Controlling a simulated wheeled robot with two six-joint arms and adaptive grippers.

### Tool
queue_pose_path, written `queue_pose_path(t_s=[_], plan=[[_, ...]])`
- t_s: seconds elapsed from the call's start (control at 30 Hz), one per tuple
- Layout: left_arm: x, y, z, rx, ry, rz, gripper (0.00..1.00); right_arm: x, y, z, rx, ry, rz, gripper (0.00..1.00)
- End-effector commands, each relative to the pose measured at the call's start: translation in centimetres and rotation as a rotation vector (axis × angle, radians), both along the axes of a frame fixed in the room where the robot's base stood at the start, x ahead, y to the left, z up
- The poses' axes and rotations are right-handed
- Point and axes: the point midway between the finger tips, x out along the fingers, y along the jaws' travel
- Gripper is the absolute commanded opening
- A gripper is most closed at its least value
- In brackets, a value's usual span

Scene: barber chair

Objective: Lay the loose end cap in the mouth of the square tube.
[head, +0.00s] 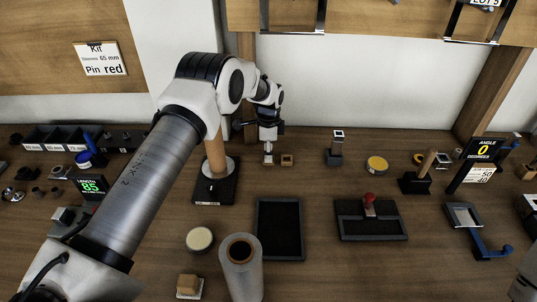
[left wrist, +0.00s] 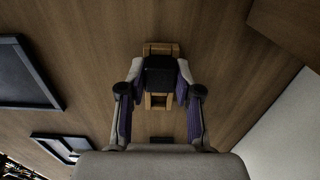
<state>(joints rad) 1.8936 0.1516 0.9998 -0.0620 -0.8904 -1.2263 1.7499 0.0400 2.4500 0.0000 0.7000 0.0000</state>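My left gripper (head: 268,139) points straight down at the back of the bench. In the left wrist view its fingers (left wrist: 160,78) close on both sides of a small black square piece, which I take for the loose end cap (left wrist: 160,74). The cap is just above a small wooden block (head: 268,160); whether they touch I cannot tell. My right gripper is out of view.
A wooden post on a black base (head: 212,190) stands left of the gripper. A yellow round tin (head: 377,164) lies right of the tube. Black trays (head: 259,253) (head: 345,234) lie nearer. The bench between gripper and tube is mostly clear; the wall is close behind.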

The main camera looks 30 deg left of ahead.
Motion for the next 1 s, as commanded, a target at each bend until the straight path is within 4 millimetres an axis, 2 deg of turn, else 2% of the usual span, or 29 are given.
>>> queue_pose_path(t_s=[0.47, 0.57, 0.73, 0.87, 1.0], plan=[[0.0, 0.0, 0.2, 0.000, 0.001, 0.001, 0.06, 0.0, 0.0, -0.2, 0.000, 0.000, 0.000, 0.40], [0.0, 0.0, 0.9, -0.001, 0.000, 0.001, 0.06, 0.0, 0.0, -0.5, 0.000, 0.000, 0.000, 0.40], [0.0, 0.0, 3.4, -0.001, -0.002, 0.001, 0.06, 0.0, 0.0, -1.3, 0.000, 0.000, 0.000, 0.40], [-1.9, -1.7, 3.6, 0.000, 0.003, -0.002, 0.06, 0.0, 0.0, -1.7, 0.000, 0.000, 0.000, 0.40], [-4.9, -4.3, 3.9, 0.000, 0.002, -0.003, 0.06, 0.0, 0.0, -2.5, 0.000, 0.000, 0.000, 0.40]])
